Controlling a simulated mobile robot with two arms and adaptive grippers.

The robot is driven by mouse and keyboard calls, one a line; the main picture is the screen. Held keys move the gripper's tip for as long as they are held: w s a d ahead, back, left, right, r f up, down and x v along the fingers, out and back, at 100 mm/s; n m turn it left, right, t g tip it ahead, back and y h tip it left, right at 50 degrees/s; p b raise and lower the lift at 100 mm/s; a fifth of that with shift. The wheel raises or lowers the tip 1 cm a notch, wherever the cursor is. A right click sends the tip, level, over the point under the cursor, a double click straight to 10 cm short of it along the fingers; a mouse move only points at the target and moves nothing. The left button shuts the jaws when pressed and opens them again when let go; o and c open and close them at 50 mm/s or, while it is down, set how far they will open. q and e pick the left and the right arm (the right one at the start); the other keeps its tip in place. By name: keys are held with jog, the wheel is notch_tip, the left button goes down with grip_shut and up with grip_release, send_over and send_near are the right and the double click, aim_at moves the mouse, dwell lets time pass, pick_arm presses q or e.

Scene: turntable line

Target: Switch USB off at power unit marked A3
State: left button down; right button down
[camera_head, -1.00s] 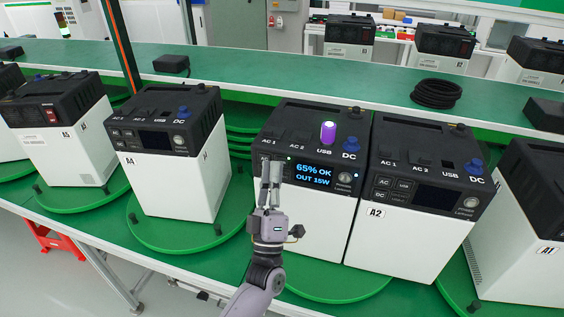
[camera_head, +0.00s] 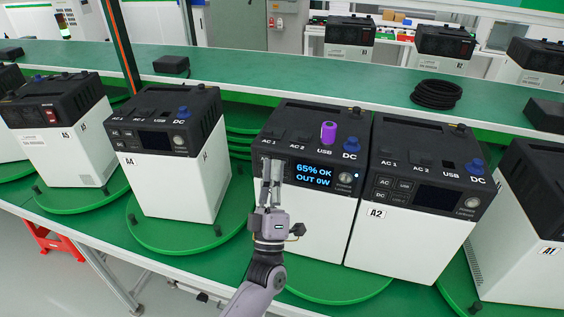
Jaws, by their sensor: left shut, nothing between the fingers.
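A white power unit with a black top (camera_head: 316,222) stands between the units marked A4 and A2. I cannot read its own label, as my gripper covers part of its front. Its display (camera_head: 313,176) reads 65% OK, OUT 0W. A purple plug (camera_head: 328,133) stands upright in its USB socket and looks unlit. My left gripper (camera_head: 271,164) is shut and empty, its fingertips at the button panel left of the display. The buttons there are mostly hidden, and I cannot tell whether the tips touch one. My right gripper is not in view.
Unit A2 (camera_head: 405,246) stands close on the right, its display dark. Unit A4 (camera_head: 172,186) stands to the left, also dark, with a gap of green turntable between. A black cable coil (camera_head: 437,94) lies on the green bench behind.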

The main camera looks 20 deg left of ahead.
pick_arm(q)
jog(key=shift+s, duration=0.8)
jog(key=s+p, duration=0.2)
jog(key=s, duration=0.3)
dwell(0.8)
